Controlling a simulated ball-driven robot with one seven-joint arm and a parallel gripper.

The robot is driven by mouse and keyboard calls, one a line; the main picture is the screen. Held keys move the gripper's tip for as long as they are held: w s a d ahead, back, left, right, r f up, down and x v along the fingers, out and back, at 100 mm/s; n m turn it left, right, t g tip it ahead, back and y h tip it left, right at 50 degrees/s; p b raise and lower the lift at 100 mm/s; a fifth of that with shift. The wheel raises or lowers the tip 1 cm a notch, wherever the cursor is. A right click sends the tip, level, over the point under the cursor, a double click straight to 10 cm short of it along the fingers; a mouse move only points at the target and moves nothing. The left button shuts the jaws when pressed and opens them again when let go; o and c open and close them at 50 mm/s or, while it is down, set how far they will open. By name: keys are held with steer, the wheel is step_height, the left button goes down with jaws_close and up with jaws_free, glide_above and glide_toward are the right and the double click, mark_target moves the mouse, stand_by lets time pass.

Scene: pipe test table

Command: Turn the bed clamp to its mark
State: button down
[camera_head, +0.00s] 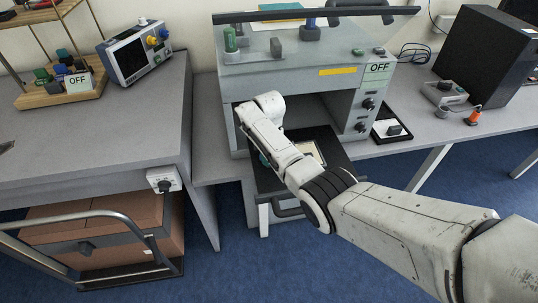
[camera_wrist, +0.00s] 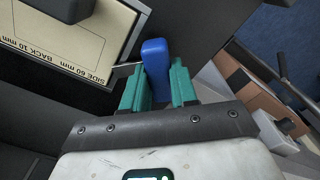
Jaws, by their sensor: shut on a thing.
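In the wrist view, a blue handle (camera_wrist: 154,54), which appears to be the bed clamp's, stands between the teal fingers of my gripper (camera_wrist: 158,88). My gripper is shut on it. A thin metal rod runs from the handle to the left, toward a cream plate (camera_wrist: 60,45) printed "SIDE 60 mm" and "BACK 10 mm". In the head view, my gripper (camera_head: 264,160) is mostly hidden by my arm, low at the front of the grey machine (camera_head: 310,62). The handle is hidden there. I cannot make out the clamp's mark.
A dark bed (camera_head: 275,182) sticks out from the machine's opening, with the cream plate (camera_head: 311,151) on it. The machine's side walls and control panel (camera_head: 366,105) stand close to my arm. A small black tray (camera_head: 393,132) lies to the right. Blue floor is in front.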

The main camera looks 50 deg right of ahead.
steer(key=m, duration=0.4)
steer(key=shift+s+a+f+m, duration=0.1)
steer(key=shift+s+f+m, duration=0.05)
steer(key=shift+f+m, duration=0.15)
steer(key=shift+m, duration=1.9)
steer(key=c, duration=0.9)
jaws_free()
steer(key=shift+r, duration=0.1)
steer(key=shift+r, duration=0.1)
steer(key=shift+r, duration=0.2)
step_height(320, 180, up, 10)
steer(key=shift+r, duration=0.1)
